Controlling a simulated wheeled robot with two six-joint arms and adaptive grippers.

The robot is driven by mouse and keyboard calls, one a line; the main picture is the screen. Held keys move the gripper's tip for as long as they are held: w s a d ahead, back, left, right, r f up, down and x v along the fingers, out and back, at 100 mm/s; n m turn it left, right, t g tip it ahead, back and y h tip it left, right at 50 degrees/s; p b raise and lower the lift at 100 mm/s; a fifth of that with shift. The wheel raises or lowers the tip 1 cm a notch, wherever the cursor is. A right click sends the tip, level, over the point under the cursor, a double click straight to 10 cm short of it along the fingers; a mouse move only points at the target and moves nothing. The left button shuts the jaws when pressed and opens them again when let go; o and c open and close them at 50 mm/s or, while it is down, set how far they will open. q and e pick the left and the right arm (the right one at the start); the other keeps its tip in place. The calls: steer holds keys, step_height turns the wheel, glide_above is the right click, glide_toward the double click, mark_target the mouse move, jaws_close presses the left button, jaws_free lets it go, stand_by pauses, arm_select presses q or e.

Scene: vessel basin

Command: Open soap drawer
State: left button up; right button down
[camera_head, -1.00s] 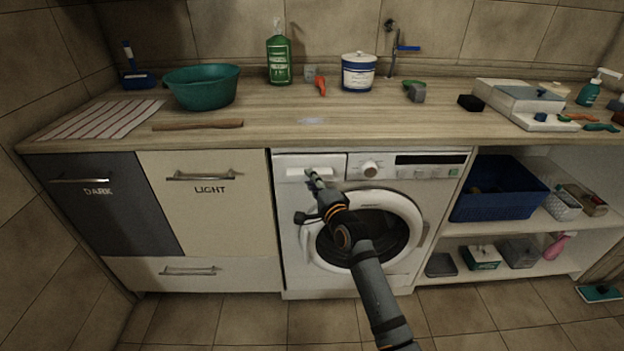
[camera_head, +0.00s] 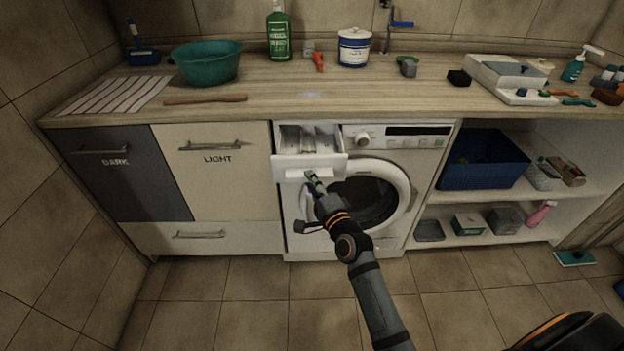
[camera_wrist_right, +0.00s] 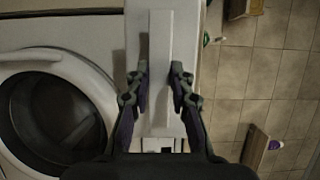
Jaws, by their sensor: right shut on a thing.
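The soap drawer (camera_head: 308,162) stands pulled out from the top left of the white washing machine (camera_head: 400,235), and its inner compartments show from above in the head view. My right gripper (camera_head: 312,178) is at the middle of the drawer's front. In the right wrist view the two fingers (camera_wrist_right: 160,82) are shut on the drawer's pale handle (camera_wrist_right: 160,45), one finger on each side. The machine's round door (camera_wrist_right: 55,105) is at the left of that view. My left gripper is not in view.
The dark cabinet (camera_head: 120,185) and light cabinet (camera_head: 225,190) stand left of the machine, both shut. Open shelves with a blue basket (camera_head: 484,165) stand to its right. The tiled floor in front (camera_head: 240,300) is clear. Several items stand on the countertop (camera_head: 255,95).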

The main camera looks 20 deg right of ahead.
steer(key=shift+s+f, duration=0.1)
steer(key=shift+f, duration=0.25)
steer(key=c, duration=1.4)
jaws_free()
steer(key=shift+o, duration=0.9)
steer(key=s+d, duration=0.1)
steer(key=s, duration=1)
steer(key=shift+s+d+r, duration=0.15)
steer(key=shift+s, duration=0.2)
